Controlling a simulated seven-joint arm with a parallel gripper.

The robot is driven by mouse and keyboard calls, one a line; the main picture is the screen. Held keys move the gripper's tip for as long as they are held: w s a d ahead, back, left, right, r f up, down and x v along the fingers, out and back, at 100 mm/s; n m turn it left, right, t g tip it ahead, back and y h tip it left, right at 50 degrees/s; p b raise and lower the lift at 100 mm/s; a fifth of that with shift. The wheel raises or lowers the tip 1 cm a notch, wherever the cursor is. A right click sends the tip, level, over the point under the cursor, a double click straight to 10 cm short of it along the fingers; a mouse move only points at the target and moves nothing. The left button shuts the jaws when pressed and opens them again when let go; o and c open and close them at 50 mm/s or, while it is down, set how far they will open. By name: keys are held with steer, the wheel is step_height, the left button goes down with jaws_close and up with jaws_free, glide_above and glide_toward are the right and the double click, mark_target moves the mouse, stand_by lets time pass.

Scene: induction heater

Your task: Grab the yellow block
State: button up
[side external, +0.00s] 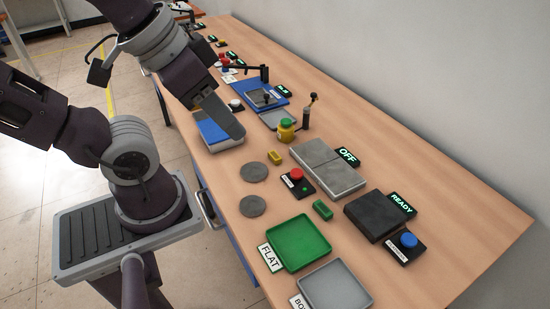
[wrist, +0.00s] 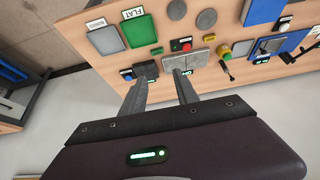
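The small yellow block (side external: 275,156) lies on the wooden table between a dark round disc and the grey metal plates. It also shows in the wrist view (wrist: 209,37), small, near the red button. My gripper (side external: 226,122) is up at the left side of the table, above a blue-topped container, apart from the yellow block. In the wrist view my gripper's two fingers (wrist: 163,73) are spread with nothing between them. A small green block (side external: 322,210) lies nearer the green tray.
Near the yellow block are a red button (side external: 296,174), grey plates (side external: 327,166), a yellow-green container (side external: 286,131) and two flat discs (side external: 253,171). A green tray (side external: 298,243) and grey tray (side external: 337,288) stand in front. The blue container (side external: 222,133) lies under my gripper.

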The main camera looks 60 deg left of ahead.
steer(key=shift+o, duration=0.4)
steer(key=shift+o, duration=0.9)
steer(key=shift+d, duration=0.1)
